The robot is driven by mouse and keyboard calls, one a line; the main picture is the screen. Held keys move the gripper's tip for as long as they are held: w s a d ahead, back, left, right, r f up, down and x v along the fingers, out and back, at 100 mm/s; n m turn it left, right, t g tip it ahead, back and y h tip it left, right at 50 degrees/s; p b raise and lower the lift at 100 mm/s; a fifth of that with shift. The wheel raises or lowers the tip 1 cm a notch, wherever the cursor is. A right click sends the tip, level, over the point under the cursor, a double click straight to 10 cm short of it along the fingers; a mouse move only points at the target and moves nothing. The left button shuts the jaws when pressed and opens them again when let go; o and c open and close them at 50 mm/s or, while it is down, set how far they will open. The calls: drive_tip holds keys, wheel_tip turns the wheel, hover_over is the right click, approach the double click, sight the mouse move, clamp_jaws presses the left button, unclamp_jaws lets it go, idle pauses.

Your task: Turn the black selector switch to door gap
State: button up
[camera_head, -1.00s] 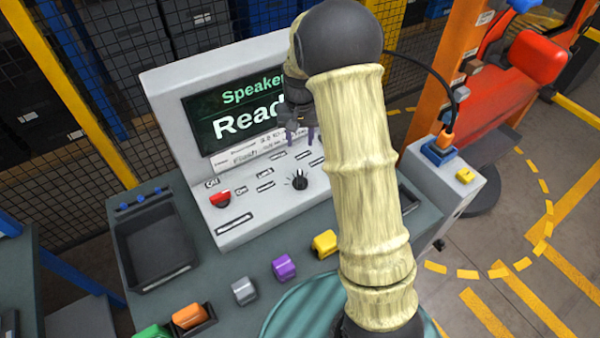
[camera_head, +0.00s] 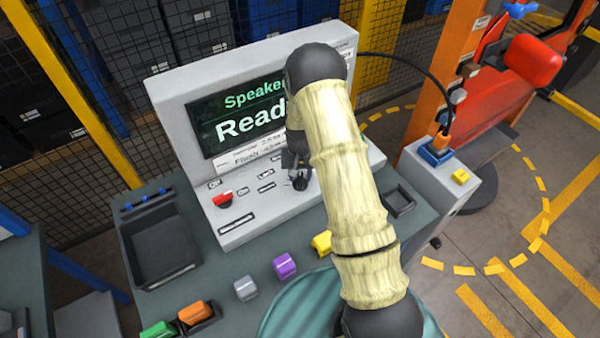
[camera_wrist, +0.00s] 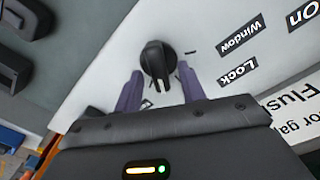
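The black selector switch (camera_head: 300,184) sits on the sloped face of the grey console, mostly covered by my gripper in the head view. In the wrist view its black knob (camera_wrist: 157,62) shows clearly, with "Window" and "Lock" labels to its right. My gripper (camera_wrist: 160,85) is open, with one purple finger on each side of the knob's near part. I cannot tell whether either finger touches it. A label beside the left finger is partly hidden, and I cannot read "door gap" by the knob.
A red switch (camera_head: 223,199) with "Off" and "On" labels is left of the selector. The console screen (camera_head: 235,115) reads "Speaker" and "Read", cut off by my arm. Purple (camera_head: 285,265), grey (camera_head: 245,288) and yellow (camera_head: 322,243) blocks lie in front. A black tray (camera_head: 160,250) is left.

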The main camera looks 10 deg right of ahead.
drive_tip(key=shift+f, duration=0.3)
clamp_jaws()
drive_tip(key=shift+m, duration=0.3)
drive_tip(key=shift+m+b, duration=0.65)
drive_tip(key=shift+m, duration=0.15)
drive_tip(key=shift+s+d+m+b, duration=0.1)
drive_tip(key=shift+m+b, duration=0.4)
drive_tip(key=shift+m, duration=1.5)
